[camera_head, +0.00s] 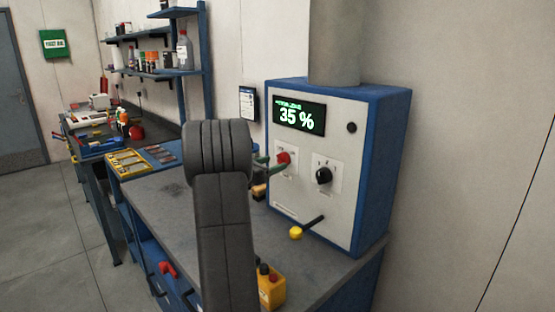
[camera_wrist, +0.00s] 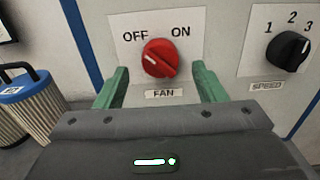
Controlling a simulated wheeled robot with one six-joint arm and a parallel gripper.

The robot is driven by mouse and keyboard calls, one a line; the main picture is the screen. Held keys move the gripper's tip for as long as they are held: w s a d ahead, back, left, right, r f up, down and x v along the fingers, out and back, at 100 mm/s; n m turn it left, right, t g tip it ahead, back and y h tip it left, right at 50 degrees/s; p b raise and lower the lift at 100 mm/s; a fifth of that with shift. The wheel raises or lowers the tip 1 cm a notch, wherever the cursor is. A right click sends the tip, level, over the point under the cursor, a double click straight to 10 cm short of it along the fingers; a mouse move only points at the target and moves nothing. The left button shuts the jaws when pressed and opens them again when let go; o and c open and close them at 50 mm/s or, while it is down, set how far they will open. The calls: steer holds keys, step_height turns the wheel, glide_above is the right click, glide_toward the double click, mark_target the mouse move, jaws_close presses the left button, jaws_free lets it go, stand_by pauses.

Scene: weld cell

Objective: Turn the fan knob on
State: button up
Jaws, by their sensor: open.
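The red fan knob (camera_wrist: 160,58) sits on a white plate labelled OFF, ON and FAN. Its white pointer line is turned to the left, toward OFF. In the head view the knob (camera_head: 284,158) is on the front of the blue and white control box (camera_head: 348,207). My gripper (camera_wrist: 159,72) is open, with one green finger on each side of the knob in the wrist view. I see a gap on both sides and cannot tell how far the fingertips are from the panel. In the head view my arm partly hides the gripper (camera_head: 268,169).
A black speed knob (camera_wrist: 288,50) is right of the fan knob. Below it is a lever with a yellow ball (camera_head: 296,232). A display (camera_head: 298,115) reads 35 %. A yellow bottle (camera_head: 271,288) stands on the grey bench (camera_head: 165,205). Canisters (camera_wrist: 40,105) show at left in the wrist view.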

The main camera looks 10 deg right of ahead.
mark_target(279, 161)
steer(key=shift+x, duration=1.5)
steer(key=shift+c, duration=0.2)
steer(key=c, duration=0.9)
steer(key=shift+c, duration=0.2)
